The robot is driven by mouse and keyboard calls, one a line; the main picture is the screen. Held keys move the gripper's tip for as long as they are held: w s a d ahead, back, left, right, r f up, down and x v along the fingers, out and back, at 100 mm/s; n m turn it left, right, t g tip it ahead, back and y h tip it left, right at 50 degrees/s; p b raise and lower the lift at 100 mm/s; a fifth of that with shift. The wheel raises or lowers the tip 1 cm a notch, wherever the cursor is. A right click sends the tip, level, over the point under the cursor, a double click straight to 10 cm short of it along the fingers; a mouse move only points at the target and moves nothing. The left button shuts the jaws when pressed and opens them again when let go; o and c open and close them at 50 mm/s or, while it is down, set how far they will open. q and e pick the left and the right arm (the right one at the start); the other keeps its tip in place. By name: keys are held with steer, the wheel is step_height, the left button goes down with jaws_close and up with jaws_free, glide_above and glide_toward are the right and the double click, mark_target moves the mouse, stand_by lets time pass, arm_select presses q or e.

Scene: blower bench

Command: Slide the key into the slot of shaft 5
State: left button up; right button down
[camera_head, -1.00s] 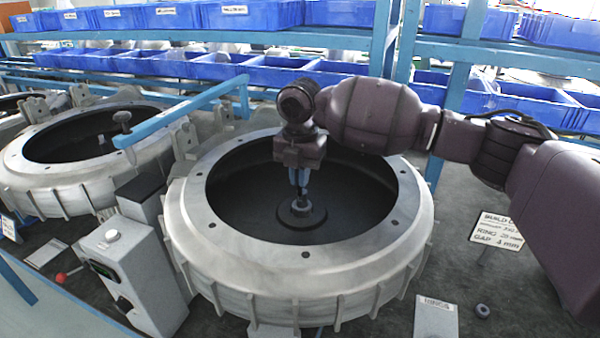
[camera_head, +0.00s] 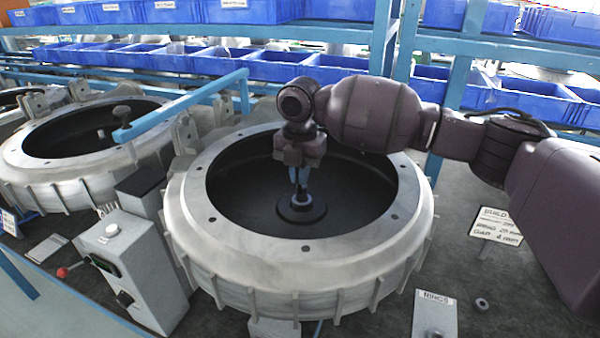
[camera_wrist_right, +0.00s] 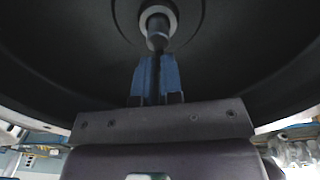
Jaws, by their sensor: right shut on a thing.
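My right gripper (camera_head: 300,186) points down into the open centre of the large grey ring housing (camera_head: 330,265), just above a dark round hub (camera_head: 302,208) on its floor. In the right wrist view, the gripper's blue fingers (camera_wrist_right: 156,68) are close together beside the end of a shaft (camera_wrist_right: 158,28), which stands in a light collar. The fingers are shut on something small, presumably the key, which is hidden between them. I cannot make out the slot, or whether the key touches the shaft. My left gripper is not in view.
A second ring housing (camera_head: 75,170) stands at the left, with a blue rail (camera_head: 185,108) between. A grey control box (camera_head: 135,270) is at the front left. Blue bins (camera_head: 280,66) line the back.

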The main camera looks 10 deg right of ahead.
steer(key=shift+f, duration=0.3)
stand_by(0.5)
steer(key=c, duration=1.2)
jaws_free()
steer(key=shift+r, duration=0.1)
step_height(320, 180, up, 11)
steer(key=shift+f+b, duration=0.2)
steer(key=shift+b, duration=0.4)
